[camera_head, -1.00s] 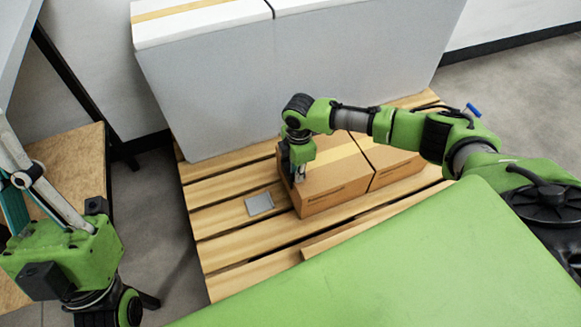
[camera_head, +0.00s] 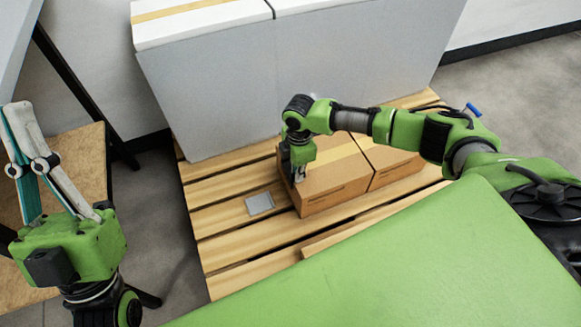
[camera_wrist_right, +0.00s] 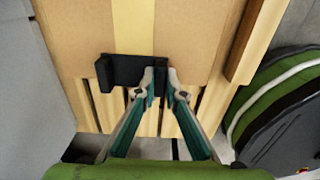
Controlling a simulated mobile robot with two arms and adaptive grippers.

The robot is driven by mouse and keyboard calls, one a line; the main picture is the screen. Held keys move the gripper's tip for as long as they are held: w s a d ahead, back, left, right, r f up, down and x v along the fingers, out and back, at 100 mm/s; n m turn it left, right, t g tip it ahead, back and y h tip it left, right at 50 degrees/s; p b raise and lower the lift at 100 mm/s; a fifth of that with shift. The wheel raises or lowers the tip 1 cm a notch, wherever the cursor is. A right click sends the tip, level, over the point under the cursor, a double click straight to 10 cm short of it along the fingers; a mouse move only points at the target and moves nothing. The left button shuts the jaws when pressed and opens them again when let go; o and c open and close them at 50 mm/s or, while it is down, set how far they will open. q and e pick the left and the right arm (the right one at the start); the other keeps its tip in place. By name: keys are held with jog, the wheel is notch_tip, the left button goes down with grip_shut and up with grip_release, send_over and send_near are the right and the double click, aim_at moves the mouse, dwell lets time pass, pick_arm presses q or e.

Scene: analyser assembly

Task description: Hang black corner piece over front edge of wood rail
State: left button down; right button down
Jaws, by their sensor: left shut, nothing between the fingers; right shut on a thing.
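The black corner piece (camera_wrist_right: 130,72) shows in the right wrist view, lying across the lower end of a cardboard box top. My right gripper (camera_wrist_right: 161,92) is shut on its right part. In the head view my right gripper (camera_head: 298,172) points down at the left end of the box; the piece is hidden or too small to tell there. Wooden slats (camera_head: 240,226) of the pallet run beside and in front of the boxes; which one is the wood rail I cannot tell. My left gripper (camera_head: 18,112) is shut and empty at the far left, pointing up.
Two cardboard boxes (camera_head: 335,193) lie on the pallet. A small grey plate (camera_head: 259,203) lies on the slats to their left. A large grey-white box (camera_head: 290,90) stands behind. A wooden surface (camera_head: 80,165) is at the left. The left slats are mostly clear.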

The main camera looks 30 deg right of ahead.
jog(key=shift+s+f+p, duration=0.1)
jog(key=shift+s+p, duration=0.1)
jog(key=shift+p, duration=0.15)
jog(key=shift+w+r, duration=0.15)
jog(key=shift+r, duration=0.15)
jog(key=shift+r+p, duration=0.4)
jog(key=shift+p, duration=0.15)
jog(key=shift+r+p, duration=0.25)
jog(key=shift+p, duration=0.05)
pick_arm(q)
jog(key=w+d+f+g+y+p, duration=0.1)
jog(key=w+f+g+y, duration=0.2)
jog(key=w+f+g, duration=0.5)
jog(key=shift+w+f, duration=0.75)
jog(key=shift+f, duration=1.6)
pick_arm(e)
jog(key=shift+r, duration=0.45)
jog(key=shift+r, duration=0.1)
jog(key=shift+r+p, duration=0.2)
jog(key=shift+p, duration=0.15)
pick_arm(q)
notch_tip(320, 180, down, 7)
jog(key=a+g+y, duration=0.1)
jog(key=g, duration=0.2)
jog(key=shift+g+p, duration=0.3)
jog(key=shift+g, duration=0.1)
pick_arm(e)
jog(key=shift+r, duration=0.3)
dwell(0.7)
